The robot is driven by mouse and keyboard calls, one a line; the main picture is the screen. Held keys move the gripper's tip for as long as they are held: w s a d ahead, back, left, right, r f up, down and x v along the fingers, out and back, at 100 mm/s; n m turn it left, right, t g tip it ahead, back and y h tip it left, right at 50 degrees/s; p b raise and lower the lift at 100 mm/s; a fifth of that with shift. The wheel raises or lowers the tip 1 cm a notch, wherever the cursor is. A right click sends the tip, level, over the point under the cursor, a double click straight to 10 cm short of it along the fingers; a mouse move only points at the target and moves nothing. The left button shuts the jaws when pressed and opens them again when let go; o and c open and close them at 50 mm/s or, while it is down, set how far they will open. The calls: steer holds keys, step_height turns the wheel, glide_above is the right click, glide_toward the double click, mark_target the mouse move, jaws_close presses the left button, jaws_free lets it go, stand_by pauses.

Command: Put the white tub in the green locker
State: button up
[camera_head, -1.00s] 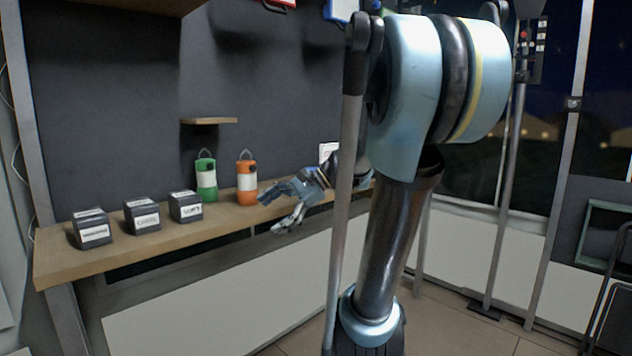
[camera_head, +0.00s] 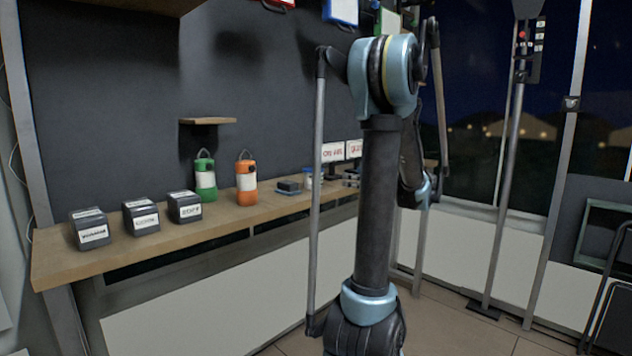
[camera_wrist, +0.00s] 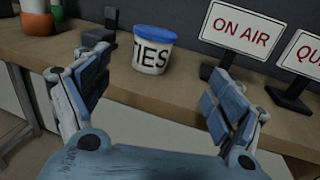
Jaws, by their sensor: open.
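The white tub (camera_wrist: 150,54) has a blue lid and dark letters ending in "IES". It stands upright on the wooden counter in the wrist view; in the head view it shows small (camera_head: 308,181), beside my arm. My gripper (camera_wrist: 160,80) is open and empty, its fingers spread to the left and right in front of the tub, apart from it. In the head view my gripper (camera_head: 350,179) is small and partly hidden behind my arm. A green-edged pale panel (camera_head: 388,22) shows at the top; I cannot tell whether it is the green locker.
An ON AIR sign (camera_wrist: 240,30) and another sign (camera_wrist: 302,52) stand right of the tub. Orange (camera_head: 246,184) and green (camera_head: 205,180) lanterns, a dark block (camera_head: 289,187) and dark labelled boxes (camera_head: 141,217) line the counter (camera_head: 120,252). Red- and blue-edged panels hang above.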

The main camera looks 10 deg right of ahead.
mark_target(313, 172)
steer(key=x, duration=1.1)
steer(key=shift+w+a, duration=0.25)
steer(key=shift+a, duration=0.1)
steer(key=x, duration=0.4)
steer(key=shift+s+a+f, duration=0.1)
steer(key=shift+s+a, duration=0.15)
steer(key=shift+s, duration=0.05)
steer(key=shift+w+a, duration=0.45)
steer(key=c, duration=1.3)
steer(key=shift+c, duration=0.2)
step_height(313, 172, up, 10)
